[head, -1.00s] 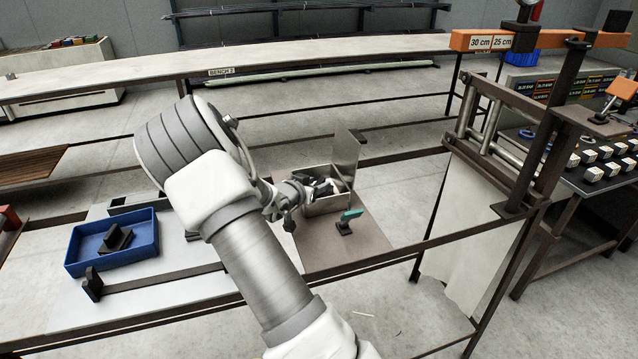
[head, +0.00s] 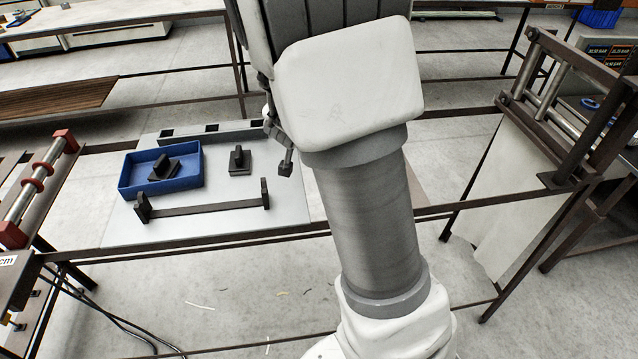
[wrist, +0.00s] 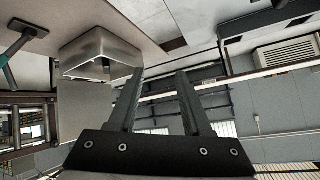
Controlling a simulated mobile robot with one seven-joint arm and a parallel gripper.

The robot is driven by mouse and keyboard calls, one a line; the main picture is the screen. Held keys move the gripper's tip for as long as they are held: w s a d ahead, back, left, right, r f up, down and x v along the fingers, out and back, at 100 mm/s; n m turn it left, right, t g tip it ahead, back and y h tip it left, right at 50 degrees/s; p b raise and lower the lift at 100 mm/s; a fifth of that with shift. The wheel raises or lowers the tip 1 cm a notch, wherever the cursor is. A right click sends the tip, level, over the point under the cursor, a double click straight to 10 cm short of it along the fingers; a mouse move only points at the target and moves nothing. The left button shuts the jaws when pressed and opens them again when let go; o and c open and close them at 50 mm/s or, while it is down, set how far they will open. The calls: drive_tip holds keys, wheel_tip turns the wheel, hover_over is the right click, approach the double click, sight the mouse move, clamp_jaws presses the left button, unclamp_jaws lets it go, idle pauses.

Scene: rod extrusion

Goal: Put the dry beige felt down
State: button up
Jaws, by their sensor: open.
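My gripper (wrist: 160,75) is open in the wrist view, with nothing between its two dark fingers. An open metal box (wrist: 100,48) is just beyond the left finger. A small dark shape (wrist: 104,65) shows in the box; I cannot tell whether it is the felt. No beige felt can be made out in any view. In the head view my own arm hides the metal box and most of my gripper.
A blue tray (head: 130,188) holds a dark handled block (head: 163,168). A similar block (head: 240,160) stands on the pale sheet, behind a dark bar with end posts (head: 205,208). A green-handled tool (wrist: 20,45) is left of the box in the wrist view.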

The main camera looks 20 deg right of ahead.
drive_tip(key=s+a+r+n+y, duration=0.6)
drive_tip(key=s+a+r+y, duration=0.1)
drive_tip(key=s+a+r, duration=0.5)
drive_tip(key=s+d+n+g+h, duration=0.1)
drive_tip(key=s+n+g+h, duration=0.1)
drive_tip(key=s, duration=1.5)
drive_tip(key=shift+d+r+n+g, duration=0.4)
drive_tip(key=shift+n+g, duration=0.2)
drive_tip(key=shift+n, duration=0.2)
drive_tip(key=shift+s, duration=0.1)
